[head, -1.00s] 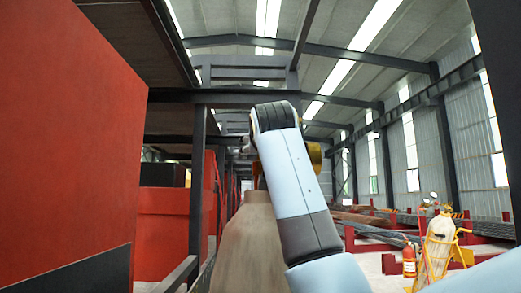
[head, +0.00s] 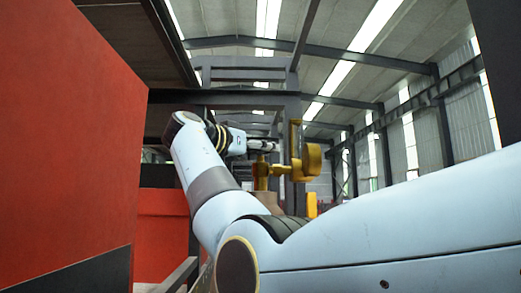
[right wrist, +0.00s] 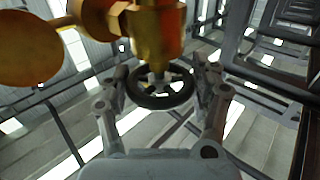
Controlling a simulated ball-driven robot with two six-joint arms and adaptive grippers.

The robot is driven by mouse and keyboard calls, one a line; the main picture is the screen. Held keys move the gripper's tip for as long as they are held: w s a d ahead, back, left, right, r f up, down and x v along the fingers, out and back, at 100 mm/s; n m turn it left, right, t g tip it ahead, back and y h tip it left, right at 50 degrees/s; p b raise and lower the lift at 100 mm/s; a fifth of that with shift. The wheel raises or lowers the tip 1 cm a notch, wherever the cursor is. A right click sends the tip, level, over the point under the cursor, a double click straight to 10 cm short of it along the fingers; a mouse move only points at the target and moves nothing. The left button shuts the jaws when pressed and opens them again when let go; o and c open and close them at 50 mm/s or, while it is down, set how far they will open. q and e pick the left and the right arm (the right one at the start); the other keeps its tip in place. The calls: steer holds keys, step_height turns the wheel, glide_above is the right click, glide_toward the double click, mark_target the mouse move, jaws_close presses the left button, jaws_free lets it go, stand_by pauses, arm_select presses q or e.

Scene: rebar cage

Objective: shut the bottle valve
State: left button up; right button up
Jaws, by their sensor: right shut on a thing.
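The brass bottle valve (head: 262,175) stands on top of the brown bottle (head: 268,204), whose lower part my right arm hides. The valve body (right wrist: 155,32) fills the top of the right wrist view. Its black handwheel (right wrist: 160,98) sits in front of my right gripper (right wrist: 160,82). The two fingers are on opposite sides of the wheel, shut on it. In the head view my right gripper (head: 264,146) reaches the valve from the left, small and partly merged with it. My left gripper is not in view.
A brass regulator (head: 311,160) sticks out right of the valve; its round part (right wrist: 28,46) shows in the right wrist view. A large red panel (head: 65,140) stands close on the left. Dark steel frames (head: 295,100) rise behind the bottle.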

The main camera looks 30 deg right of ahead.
mark_target(249, 149)
steer(key=shift+m+g+h+p, duration=0.4)
steer(key=shift+m+g+p, duration=0.65)
steer(key=shift+g, duration=0.65)
steer(key=shift+m+g, duration=0.35)
steer(key=shift+g, duration=0.15)
steer(key=shift+f, duration=0.1)
steer(key=o, duration=1.2)
steer(key=shift+c, duration=0.2)
steer(key=shift+a, duration=0.1)
steer(key=shift+s+a, duration=0.15)
steer(key=shift+a, duration=1.7)
steer(key=shift+s+a, duration=0.15)
steer(key=shift+a, duration=1.65)
